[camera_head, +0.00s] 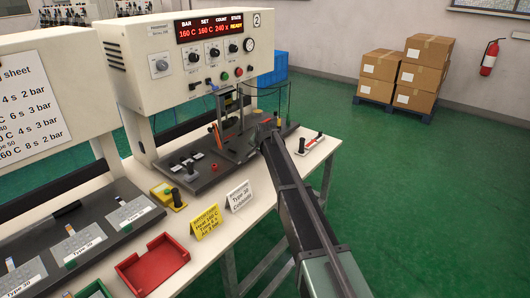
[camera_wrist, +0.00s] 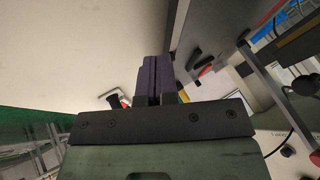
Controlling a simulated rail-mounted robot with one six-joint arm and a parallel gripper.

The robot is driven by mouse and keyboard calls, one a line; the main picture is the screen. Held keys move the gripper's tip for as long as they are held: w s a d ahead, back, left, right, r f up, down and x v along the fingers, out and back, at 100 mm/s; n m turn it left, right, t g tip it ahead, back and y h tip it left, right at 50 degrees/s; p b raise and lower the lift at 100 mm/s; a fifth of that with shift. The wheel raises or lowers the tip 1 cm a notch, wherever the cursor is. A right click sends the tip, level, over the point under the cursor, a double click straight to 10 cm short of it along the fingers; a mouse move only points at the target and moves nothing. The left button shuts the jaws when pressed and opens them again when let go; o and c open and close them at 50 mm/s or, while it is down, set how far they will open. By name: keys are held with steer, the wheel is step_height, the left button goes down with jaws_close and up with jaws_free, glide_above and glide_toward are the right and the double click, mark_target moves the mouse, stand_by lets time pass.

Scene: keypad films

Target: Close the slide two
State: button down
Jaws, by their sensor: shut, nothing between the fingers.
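Machine two (camera_head: 190,62), marked 2 on its cream head, stands at the back of the bench with a lit red display reading READY. Its dark base (camera_head: 212,172) carries a small press frame, rails and black knobs; which part is slide two, and how far it is open, I cannot tell. My gripper (camera_head: 266,128) is at the right end of this base, partly hidden by my arm. In the wrist view its dark fingers (camera_wrist: 153,80) are together and empty, above the pale bench top. A black knob with red (camera_wrist: 117,99) shows left of the fingers, apart from them.
A white plate with a black knob (camera_head: 311,144) lies on the bench right of my gripper. A yellow block with a black knob (camera_head: 168,194), yellow sign (camera_head: 205,222), white sign (camera_head: 239,196) and red tray (camera_head: 152,266) line the front. Boxes (camera_head: 405,75) stand far behind.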

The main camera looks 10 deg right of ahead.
steer(key=shift+s, duration=0.1)
steer(key=s+d, duration=0.3)
steer(key=shift+s, duration=0.2)
steer(key=w+p+v, duration=0.1)
steer(key=p+v, duration=0.7)
steer(key=v, duration=0.2)
steer(key=s+f+n+g, duration=0.1)
steer(key=s+n+g, duration=0.2)
steer(key=s, duration=1.6)
steer(key=s+f+n+g, duration=0.2)
steer(key=s+n+g, duration=0.2)
steer(key=s, duration=1.6)
steer(key=shift+a+f+n, duration=0.2)
steer(key=shift+a+n, duration=0.25)
steer(key=shift+n, duration=0.25)
